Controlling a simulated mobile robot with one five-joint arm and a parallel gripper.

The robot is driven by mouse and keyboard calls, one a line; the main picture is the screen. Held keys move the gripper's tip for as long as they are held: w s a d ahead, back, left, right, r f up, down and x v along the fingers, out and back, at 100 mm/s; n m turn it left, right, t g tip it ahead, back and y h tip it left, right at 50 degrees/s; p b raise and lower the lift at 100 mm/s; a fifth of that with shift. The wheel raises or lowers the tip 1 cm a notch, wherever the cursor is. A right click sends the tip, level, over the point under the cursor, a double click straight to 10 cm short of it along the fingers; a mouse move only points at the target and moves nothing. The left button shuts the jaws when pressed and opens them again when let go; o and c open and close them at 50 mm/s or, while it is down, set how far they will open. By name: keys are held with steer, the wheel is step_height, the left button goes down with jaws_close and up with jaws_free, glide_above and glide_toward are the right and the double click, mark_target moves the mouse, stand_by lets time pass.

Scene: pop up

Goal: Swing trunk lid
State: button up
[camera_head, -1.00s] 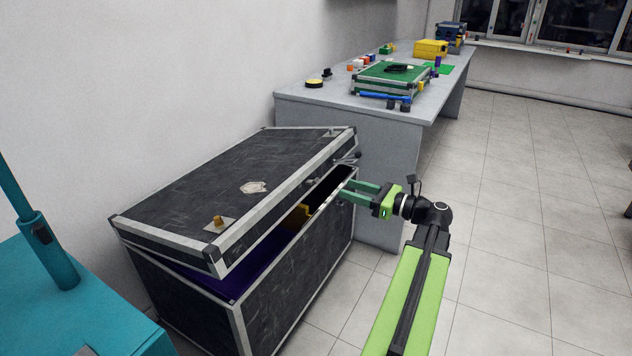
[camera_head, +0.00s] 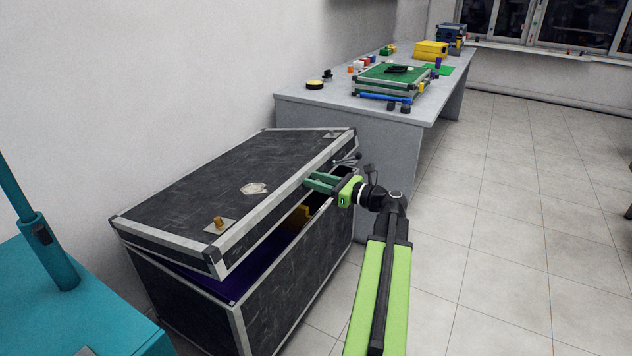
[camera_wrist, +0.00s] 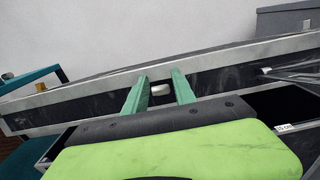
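The black trunk (camera_head: 275,290) with silver edges stands against the wall at lower left. Its lid (camera_head: 190,185) is partly open, tilted, with a dark gap along the front. A purple lining and a yellow thing (camera_head: 300,217) show inside. My gripper (camera_head: 308,181) is at the lid's front edge, toward its right end. In the wrist view, the two green fingers (camera_wrist: 157,86) are apart, in front of the lid's edge (camera_wrist: 215,57), with a small pale knob-like thing (camera_wrist: 160,89) between them. I cannot tell whether the fingers touch the lid.
A grey table (camera_head: 330,104) with a green case (camera_head: 392,79), a yellow box (camera_head: 431,50) and small items stands behind the trunk. A teal structure (camera_head: 70,310) is at lower left. The tiled floor on the right is clear.

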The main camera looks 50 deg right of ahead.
jaws_close()
stand_by(1.0)
